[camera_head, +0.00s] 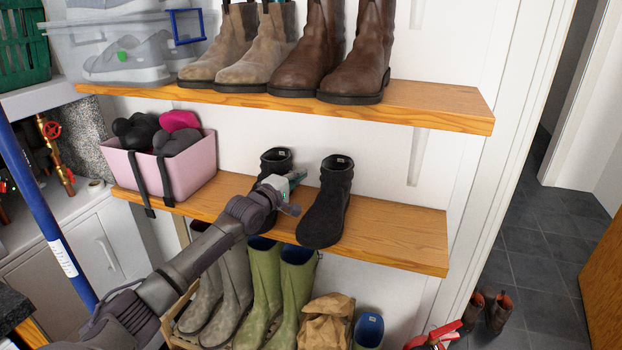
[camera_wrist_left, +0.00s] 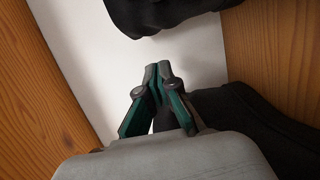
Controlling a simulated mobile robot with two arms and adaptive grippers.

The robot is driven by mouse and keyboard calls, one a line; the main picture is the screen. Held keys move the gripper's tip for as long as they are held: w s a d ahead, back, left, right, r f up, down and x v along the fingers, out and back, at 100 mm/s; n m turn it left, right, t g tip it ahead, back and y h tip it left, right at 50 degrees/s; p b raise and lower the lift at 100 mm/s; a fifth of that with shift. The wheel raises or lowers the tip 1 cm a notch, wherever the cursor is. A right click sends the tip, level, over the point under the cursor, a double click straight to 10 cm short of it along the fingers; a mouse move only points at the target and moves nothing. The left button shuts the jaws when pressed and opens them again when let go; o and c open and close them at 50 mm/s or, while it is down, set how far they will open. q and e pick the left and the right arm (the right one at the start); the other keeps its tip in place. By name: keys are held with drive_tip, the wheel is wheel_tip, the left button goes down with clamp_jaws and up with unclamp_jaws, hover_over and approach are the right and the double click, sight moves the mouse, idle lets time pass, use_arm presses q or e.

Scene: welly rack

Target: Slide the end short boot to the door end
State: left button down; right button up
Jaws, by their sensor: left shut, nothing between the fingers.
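Two short black boots stand upright on the middle wooden shelf (camera_head: 405,238). The end short boot (camera_head: 328,205) is the right one, nearer the door, with bare shelf to its right. The other black boot (camera_head: 275,158) is to its left, its lower part largely hidden by my gripper. My left gripper (camera_head: 294,187) is shut and empty, between the two boots. In the left wrist view its closed fingertips (camera_wrist_left: 158,70) point at the white wall, with black boot parts above (camera_wrist_left: 165,14) and at lower right (camera_wrist_left: 255,125). I cannot tell whether it touches either boot.
A pink basket (camera_head: 165,165) stands at the shelf's left end. The upper shelf (camera_head: 440,103) holds brown ankle boots (camera_head: 335,50). Green wellies (camera_head: 280,285) stand below. The doorway with dark floor tiles (camera_head: 535,240) is at the right.

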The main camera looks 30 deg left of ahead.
sight(328, 199)
use_arm(q)
drive_tip(key=d, duration=0.3)
drive_tip(key=shift+w+d+f+p, duration=0.1)
drive_tip(key=shift+w+d+p, duration=0.15)
drive_tip(key=shift+p, duration=0.05)
use_arm(e)
drive_tip(key=shift+w+r, duration=0.4)
drive_tip(key=shift+r, duration=0.2)
drive_tip(key=shift+s, duration=0.2)
